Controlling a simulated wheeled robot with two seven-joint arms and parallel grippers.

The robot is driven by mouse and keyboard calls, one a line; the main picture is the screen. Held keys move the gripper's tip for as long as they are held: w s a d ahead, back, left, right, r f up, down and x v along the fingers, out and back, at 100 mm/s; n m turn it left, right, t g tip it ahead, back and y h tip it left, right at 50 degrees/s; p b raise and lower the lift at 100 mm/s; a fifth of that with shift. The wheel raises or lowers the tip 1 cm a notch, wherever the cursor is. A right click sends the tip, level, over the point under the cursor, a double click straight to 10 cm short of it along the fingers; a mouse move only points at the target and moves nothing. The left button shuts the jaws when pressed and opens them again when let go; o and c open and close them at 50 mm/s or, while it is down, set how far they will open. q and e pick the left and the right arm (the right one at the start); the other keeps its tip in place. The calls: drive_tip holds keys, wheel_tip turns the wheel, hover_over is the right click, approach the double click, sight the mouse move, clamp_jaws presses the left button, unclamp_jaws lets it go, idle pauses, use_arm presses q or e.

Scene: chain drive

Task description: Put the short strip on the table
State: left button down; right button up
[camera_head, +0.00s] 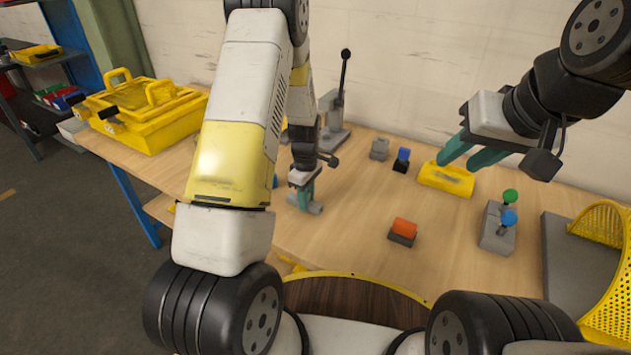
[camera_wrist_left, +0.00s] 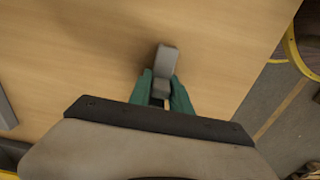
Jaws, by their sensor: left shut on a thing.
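My left gripper (camera_head: 303,197) points down just over the table and is shut on a small grey piece (camera_head: 316,208), which looks like the short strip. In the left wrist view the grey piece (camera_wrist_left: 166,62) sticks out between the teal fingers (camera_wrist_left: 160,92). Whether it touches the table (camera_head: 345,235) is hard to tell. My right gripper (camera_head: 467,158) is at the right, above and behind a yellow block (camera_head: 447,179), with its teal fingers apart and nothing seen between them.
An orange-topped block (camera_head: 403,231), a blue-topped block (camera_head: 401,160) and a grey block with green and blue knobs (camera_head: 497,232) stand on the table. A yellow toolbox (camera_head: 145,115) is at the left, a lever press (camera_head: 337,125) at the back, a yellow mesh basket (camera_head: 608,265) at the right.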

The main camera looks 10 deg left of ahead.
use_arm(q)
drive_tip(key=shift+f, duration=0.1)
drive_tip(key=c, duration=1.2)
unclamp_jaws()
wheel_tip(320, 180, up, 12)
drive_tip(key=shift+r, duration=0.15)
drive_tip(key=s+r+m+t+h, duration=0.15)
drive_tip(key=s+r+m, duration=0.3)
drive_tip(key=r, duration=0.65)
drive_tip(key=s+r+m+t, duration=0.1)
drive_tip(key=s+r+m, duration=0.2)
drive_tip(key=s, duration=0.3)
drive_tip(key=s+d+r+m+t, duration=0.1)
drive_tip(key=s+r+m+t, duration=0.1)
drive_tip(key=s+r, duration=0.3)
drive_tip(key=s+r+m+t, duration=0.1)
drive_tip(key=s+r+m, duration=0.3)
drive_tip(key=s, duration=0.4)
drive_tip(key=shift+s+d+r+m+t+h, duration=0.25)
drive_tip(key=shift+m+t+h, duration=0.1)
drive_tip(key=shift+m, duration=0.2)
